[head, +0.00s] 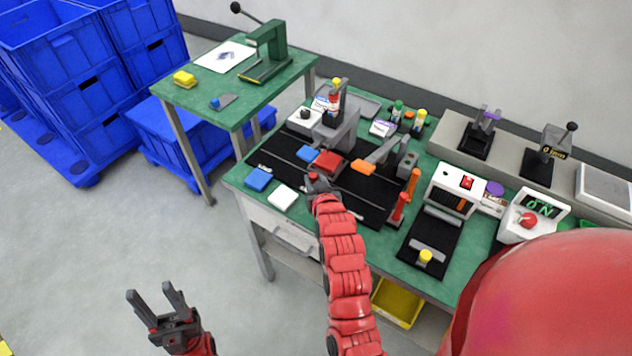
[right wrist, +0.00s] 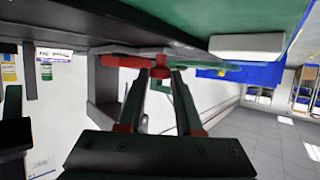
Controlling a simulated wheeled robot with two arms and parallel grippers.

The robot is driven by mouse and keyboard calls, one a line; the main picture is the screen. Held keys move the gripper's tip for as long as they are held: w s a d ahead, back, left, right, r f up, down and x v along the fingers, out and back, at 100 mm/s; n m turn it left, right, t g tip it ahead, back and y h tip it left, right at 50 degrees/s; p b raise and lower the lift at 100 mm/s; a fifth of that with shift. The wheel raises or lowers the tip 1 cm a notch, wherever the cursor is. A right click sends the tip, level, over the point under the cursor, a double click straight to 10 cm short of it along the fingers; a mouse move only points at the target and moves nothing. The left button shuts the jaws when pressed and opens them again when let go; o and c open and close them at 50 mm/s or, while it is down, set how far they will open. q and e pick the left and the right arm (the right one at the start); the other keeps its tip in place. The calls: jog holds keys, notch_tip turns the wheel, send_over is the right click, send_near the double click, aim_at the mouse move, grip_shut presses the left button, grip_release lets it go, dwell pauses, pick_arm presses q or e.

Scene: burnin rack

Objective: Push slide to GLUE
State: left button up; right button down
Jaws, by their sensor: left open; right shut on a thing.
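The slide is a low carriage with a red block (head: 328,162) on a black track (head: 280,158) across the green bench. A small red knob (head: 313,176) is at its front; in the right wrist view the knob (right wrist: 160,73) sits between my fingertips. My right gripper (head: 318,186) is shut on this knob and partly hides it. My left gripper (head: 155,291) is open and empty over the floor, left of and below the bench. A grey dispenser stand (head: 343,132) with a red and yellow bottle stands behind the track. I cannot read a GLUE label.
Blue (head: 258,179) and white (head: 283,197) blocks lie at the bench's front edge. A blue piece (head: 307,154) lies beside the red block, and an orange-handled piece (head: 363,168) is to its right. Red and orange upright handles (head: 399,207) stand further right.

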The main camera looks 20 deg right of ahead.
jog(key=shift+w+a, duration=0.1)
jog(key=c, duration=0.6)
grip_release()
jog(key=shift+s+r, duration=0.1)
jog(key=shift+s, duration=0.35)
jog(key=b+v, duration=0.1)
jog(key=v, duration=0.3)
jog(key=shift+s+a, duration=0.1)
jog(key=p+v, duration=0.1)
jog(key=v, duration=0.1)
jog(key=p+v, duration=0.1)
jog(key=v, duration=0.1)
jog(key=shift+r, duration=0.3)
jog(key=p+v, duration=0.8)
jog(key=shift+s+f, duration=0.1)
